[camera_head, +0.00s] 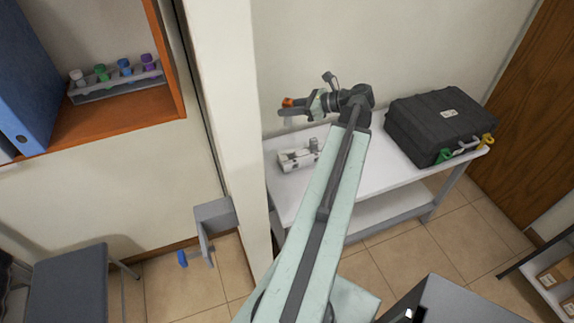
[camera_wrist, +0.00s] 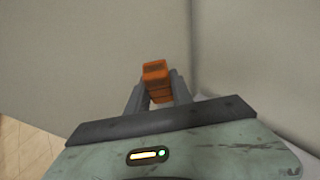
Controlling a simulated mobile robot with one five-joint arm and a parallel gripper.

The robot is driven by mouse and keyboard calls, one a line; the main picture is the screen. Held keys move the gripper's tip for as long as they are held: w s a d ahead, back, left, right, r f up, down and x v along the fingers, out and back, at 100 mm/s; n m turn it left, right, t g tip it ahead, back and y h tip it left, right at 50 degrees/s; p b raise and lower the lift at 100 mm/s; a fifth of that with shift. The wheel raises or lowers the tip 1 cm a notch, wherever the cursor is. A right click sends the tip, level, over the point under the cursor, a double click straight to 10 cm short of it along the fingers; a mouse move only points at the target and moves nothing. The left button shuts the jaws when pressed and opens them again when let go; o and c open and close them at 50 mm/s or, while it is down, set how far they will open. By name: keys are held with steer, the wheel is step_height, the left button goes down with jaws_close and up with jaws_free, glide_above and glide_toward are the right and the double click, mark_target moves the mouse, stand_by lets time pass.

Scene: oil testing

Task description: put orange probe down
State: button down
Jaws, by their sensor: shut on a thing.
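My gripper (camera_head: 284,111) is shut on the orange probe (camera_head: 288,102) and holds it up above the left end of the white table (camera_head: 378,168), close to the wall. In the wrist view the orange probe (camera_wrist: 155,71) stands out between the two grey fingers of my gripper (camera_wrist: 157,88). The lower part of the probe is hidden by the fingers and the wrist housing.
A small white and grey device (camera_head: 297,158) sits on the table below my gripper. A black case (camera_head: 437,120) with green and yellow clips stands at the table's right. A pale pillar (camera_head: 228,90) stands left of the table. Some tabletop between device and case is bare.

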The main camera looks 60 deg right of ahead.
step_height(320, 180, down, 10)
steer(key=w+d+m+h+b, duration=0.2)
steer(key=d+b, duration=0.1)
steer(key=b, duration=0.6)
steer(key=m+h+b, duration=0.4)
steer(key=b, duration=0.5)
glide_above(292, 151)
steer(key=s+a, duration=0.1)
steer(key=a, duration=0.1)
step_height(292, 151, down, 9)
step_height(292, 151, down, 10)
steer(key=b, duration=1)
steer(key=shift+s+a+b, duration=0.1)
steer(key=shift+a+b, duration=0.05)
steer(key=shift+b, duration=0.15)
steer(key=c, duration=1.1)
jaws_free()
steer(key=shift+r, duration=0.1)
steer(key=shift+r, duration=0.1)
